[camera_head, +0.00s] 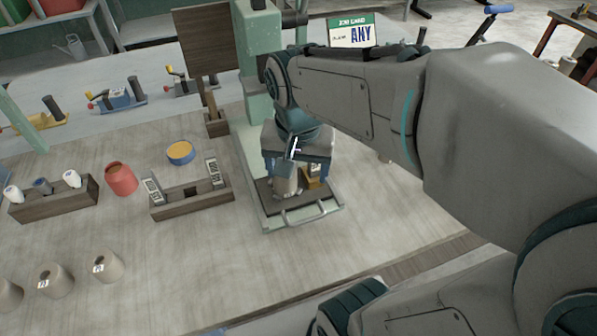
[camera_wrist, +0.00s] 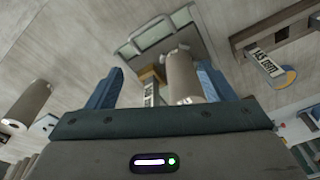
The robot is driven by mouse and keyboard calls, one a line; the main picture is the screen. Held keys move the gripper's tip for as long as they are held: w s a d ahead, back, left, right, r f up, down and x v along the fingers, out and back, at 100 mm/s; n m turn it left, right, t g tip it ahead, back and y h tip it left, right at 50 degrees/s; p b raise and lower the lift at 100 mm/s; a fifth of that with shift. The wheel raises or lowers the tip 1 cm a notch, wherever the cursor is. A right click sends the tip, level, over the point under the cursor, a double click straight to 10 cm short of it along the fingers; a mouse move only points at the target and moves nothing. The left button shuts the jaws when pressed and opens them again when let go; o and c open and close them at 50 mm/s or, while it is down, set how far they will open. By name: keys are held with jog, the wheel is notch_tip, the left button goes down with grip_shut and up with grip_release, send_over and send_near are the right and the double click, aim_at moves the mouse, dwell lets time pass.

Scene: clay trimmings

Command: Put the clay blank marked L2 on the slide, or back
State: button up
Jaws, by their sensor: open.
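A grey-tan clay blank (camera_head: 285,183) stands on the slide (camera_head: 268,214), a dark plate in a pale green frame with a front handle. My gripper (camera_head: 299,172) is low over the slide, its fingers open. In the wrist view the blank (camera_wrist: 181,76) is between the open blue fingers of my gripper (camera_wrist: 160,82), closer to the right finger. I cannot read a mark on this blank. A yellow block with a marked strip (camera_head: 313,174) is beside it on the slide. Other clay blanks (camera_head: 56,280) (camera_head: 107,266) stand at the front left; their marks are too small to read.
A job card (camera_head: 351,33) reads ANY. The front middle of the table is clear.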

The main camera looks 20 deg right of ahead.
jog(key=s+n, duration=0.1)
jog(key=s+f+n, duration=0.1)
jog(key=n, duration=0.1)
jog(key=s+f+n+t, duration=0.1)
jog(key=n, duration=0.1)
jog(key=shift+s+d+f, duration=0.1)
jog(key=shift+s+d, duration=0.05)
jog(key=shift+s, duration=0.2)
